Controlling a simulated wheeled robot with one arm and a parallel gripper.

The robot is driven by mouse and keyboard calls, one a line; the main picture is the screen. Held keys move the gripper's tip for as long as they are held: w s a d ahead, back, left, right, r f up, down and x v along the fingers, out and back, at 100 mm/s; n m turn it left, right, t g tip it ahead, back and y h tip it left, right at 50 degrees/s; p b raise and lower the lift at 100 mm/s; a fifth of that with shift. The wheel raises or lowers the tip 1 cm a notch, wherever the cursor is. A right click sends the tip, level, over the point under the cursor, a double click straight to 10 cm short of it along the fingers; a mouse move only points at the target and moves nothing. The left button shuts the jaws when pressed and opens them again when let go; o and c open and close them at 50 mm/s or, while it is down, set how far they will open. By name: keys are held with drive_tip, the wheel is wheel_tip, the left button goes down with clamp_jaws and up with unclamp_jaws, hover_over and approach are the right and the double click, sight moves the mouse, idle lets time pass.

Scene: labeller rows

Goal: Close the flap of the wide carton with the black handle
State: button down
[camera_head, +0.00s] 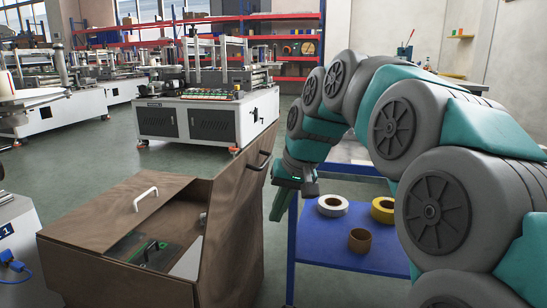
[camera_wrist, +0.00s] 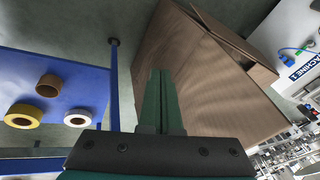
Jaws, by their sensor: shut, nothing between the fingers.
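The brown wide carton (camera_head: 120,280) stands on the floor at the lower left of the head view. Its flap with the black handle (camera_head: 259,160) stands raised on the right side, tilted up and open. Another flap (camera_head: 135,205) with a white handle (camera_head: 145,198) lies over part of the top on the left. My gripper (camera_head: 279,206) is shut and empty, pointing down just right of the raised flap, between it and the blue table. In the wrist view my shut fingers (camera_wrist: 160,74) point at the carton's brown side (camera_wrist: 215,85). Contact cannot be told.
A blue table (camera_head: 350,240) with tape rolls (camera_head: 332,205) and a brown ring (camera_head: 360,240) stands close at right. Dark and green items (camera_head: 150,250) lie inside the carton. A white machine (camera_head: 205,120) stands behind. Green floor is free between.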

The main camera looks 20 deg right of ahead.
drive_tip(key=w+d+r+m+t, duration=0.1)
drive_tip(key=w+d+r+t, duration=0.1)
drive_tip(key=w+d+r, duration=0.5)
drive_tip(key=w+d+r+m+t, duration=0.2)
drive_tip(key=w+d+r, duration=0.25)
drive_tip(key=w, duration=0.35)
drive_tip(key=w+a+f+p, duration=0.1)
drive_tip(key=w+a+f, duration=0.4)
drive_tip(key=w+f, duration=0.2)
drive_tip(key=shift+w+a+f, duration=0.35)
drive_tip(key=shift+f, duration=0.5)
drive_tip(key=shift+r, duration=0.15)
